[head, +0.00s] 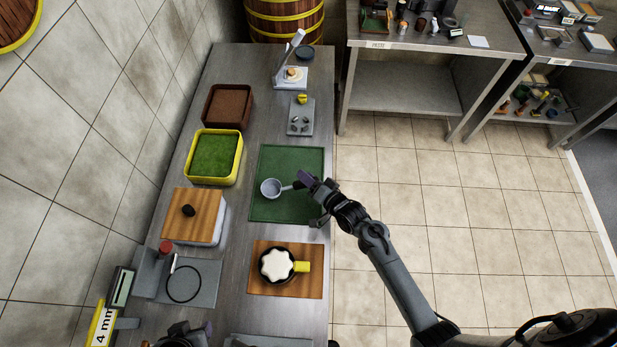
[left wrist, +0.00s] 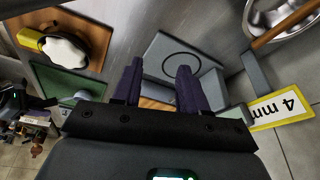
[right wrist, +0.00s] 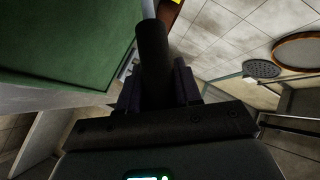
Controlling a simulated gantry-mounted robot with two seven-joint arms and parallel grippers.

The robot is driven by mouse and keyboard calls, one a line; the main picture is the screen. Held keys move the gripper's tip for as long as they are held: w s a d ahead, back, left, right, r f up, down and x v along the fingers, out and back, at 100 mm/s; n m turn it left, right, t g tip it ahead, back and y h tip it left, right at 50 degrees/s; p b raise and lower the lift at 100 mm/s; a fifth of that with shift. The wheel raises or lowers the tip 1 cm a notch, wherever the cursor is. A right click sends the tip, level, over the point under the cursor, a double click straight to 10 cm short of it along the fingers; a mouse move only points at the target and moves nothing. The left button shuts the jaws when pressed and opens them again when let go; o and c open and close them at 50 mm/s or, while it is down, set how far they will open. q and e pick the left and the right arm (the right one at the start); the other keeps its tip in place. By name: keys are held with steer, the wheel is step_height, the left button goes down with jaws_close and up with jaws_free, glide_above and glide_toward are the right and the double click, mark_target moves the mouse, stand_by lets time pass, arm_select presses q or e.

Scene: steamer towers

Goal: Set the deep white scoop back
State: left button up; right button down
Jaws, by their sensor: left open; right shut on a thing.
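The white scoop (head: 270,188) shows its round bowl over the left part of the green tray (head: 290,157) in the head view. My right gripper (head: 309,186) is shut on its dark handle (right wrist: 153,62), which points up between the fingers in the right wrist view. Whether the bowl touches the tray or hangs above it, I cannot tell. My left gripper (left wrist: 158,88) is open and empty. In the head view it shows only partly at the bottom edge, near the grey plate with a black ring (head: 205,293).
A wooden board (head: 257,286) with a black pan and white contents (head: 277,265) lies nearer than the tray. A yellow-rimmed green box (head: 214,156), a brown box (head: 228,106) and a wood-lidded box (head: 196,215) line the left. A scale-like stand (head: 290,78) is at the back.

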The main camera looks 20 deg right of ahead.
steer(key=shift+f, duration=0.1)
steer(key=c, duration=0.7)
jaws_free()
steer(key=shift+c, duration=0.2)
steer(key=shift+o, duration=0.3)
steer(key=shift+f, duration=0.1)
steer(key=v, duration=1)
steer(key=shift+s, duration=0.4)
